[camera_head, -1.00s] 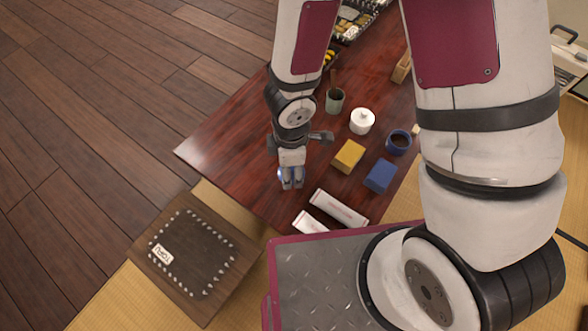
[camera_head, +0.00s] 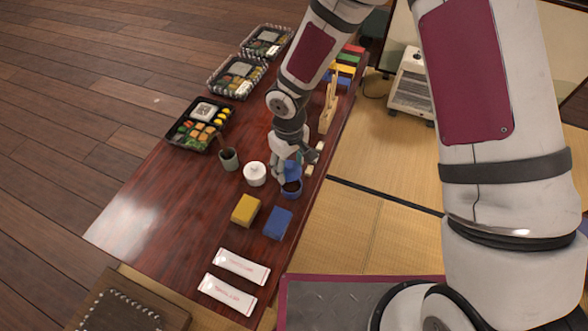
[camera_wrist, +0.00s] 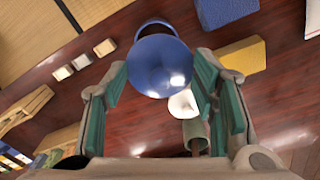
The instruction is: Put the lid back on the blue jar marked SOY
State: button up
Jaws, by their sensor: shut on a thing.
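The blue jar (camera_head: 291,189) stands open on the dark red table, its inside showing dark in the head view. In the wrist view only part of its rim (camera_wrist: 152,23) shows, beyond the lid. My gripper (camera_head: 284,172) is shut on the blue lid (camera_wrist: 160,64), with a green-padded finger on each side. In the head view the lid (camera_head: 292,169) shows at the fingertips, just behind the jar's opening and seemingly above it. I cannot tell whether the lid touches the rim. No SOY marking is readable.
A white lidded jar (camera_head: 255,174) and a green cup (camera_head: 229,159) stand left of the blue jar. A yellow block (camera_head: 246,210) and a blue block (camera_head: 278,223) lie in front. A wooden rack (camera_head: 329,108) stands behind. Bare table lies at left.

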jog(key=shift+w+d+f, duration=0.1)
jog(key=shift+d+f, duration=0.05)
jog(key=shift+d, duration=0.1)
jog(key=shift+d+f+b, duration=0.1)
jog(key=shift+f+b, duration=2.4)
jog(key=shift+f, duration=0.55)
jog(key=shift+f+b, duration=0.1)
jog(key=shift+b, duration=0.3)
jog(key=o, duration=1.6)
jog(key=shift+c, duration=0.2)
jog(key=shift+r+p, duration=2.65)
jog(key=shift+r, duration=0.9)
